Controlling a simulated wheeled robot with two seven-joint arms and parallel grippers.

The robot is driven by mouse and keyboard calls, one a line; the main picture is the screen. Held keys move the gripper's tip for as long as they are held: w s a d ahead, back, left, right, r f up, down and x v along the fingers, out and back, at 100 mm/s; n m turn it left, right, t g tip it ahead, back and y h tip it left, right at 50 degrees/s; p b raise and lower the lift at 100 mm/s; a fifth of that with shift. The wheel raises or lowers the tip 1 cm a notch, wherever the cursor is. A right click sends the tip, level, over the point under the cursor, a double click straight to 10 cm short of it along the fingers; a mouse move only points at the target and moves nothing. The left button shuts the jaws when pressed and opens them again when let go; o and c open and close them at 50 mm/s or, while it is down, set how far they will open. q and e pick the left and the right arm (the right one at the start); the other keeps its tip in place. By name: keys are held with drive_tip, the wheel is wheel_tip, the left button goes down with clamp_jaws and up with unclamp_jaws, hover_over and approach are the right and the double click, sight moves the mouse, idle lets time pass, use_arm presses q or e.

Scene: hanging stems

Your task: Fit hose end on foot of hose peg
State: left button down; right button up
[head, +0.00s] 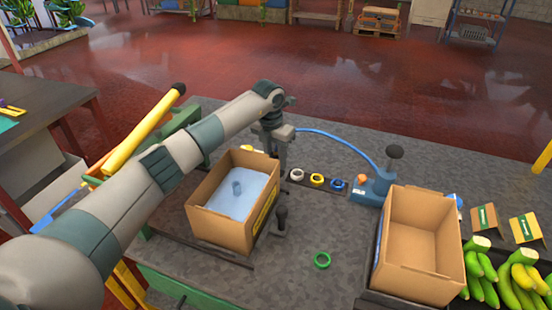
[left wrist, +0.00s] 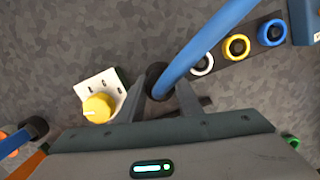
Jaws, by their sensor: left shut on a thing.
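A blue hose (head: 345,138) arches from a blue unit with a black knob (head: 372,188) to my left gripper (head: 281,172). The gripper points down behind the left carton and is shut on the hose near its end. In the left wrist view the hose (left wrist: 208,42) runs between the fingers of the left gripper (left wrist: 160,98), beside a dark round part (left wrist: 156,76). I cannot tell whether that part belongs to the hose end or the peg. The peg's foot is not clearly seen. My right gripper is out of view.
The left carton (head: 222,223) holds a light blue filling. An empty carton (head: 410,275) stands right, by bananas (head: 510,280). White, yellow and blue rings (head: 316,180) sit behind. A yellow knob (left wrist: 97,107) is near the gripper.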

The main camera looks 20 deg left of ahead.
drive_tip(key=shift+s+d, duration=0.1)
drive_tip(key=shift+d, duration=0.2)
use_arm(q)
drive_tip(key=shift+f, duration=0.35)
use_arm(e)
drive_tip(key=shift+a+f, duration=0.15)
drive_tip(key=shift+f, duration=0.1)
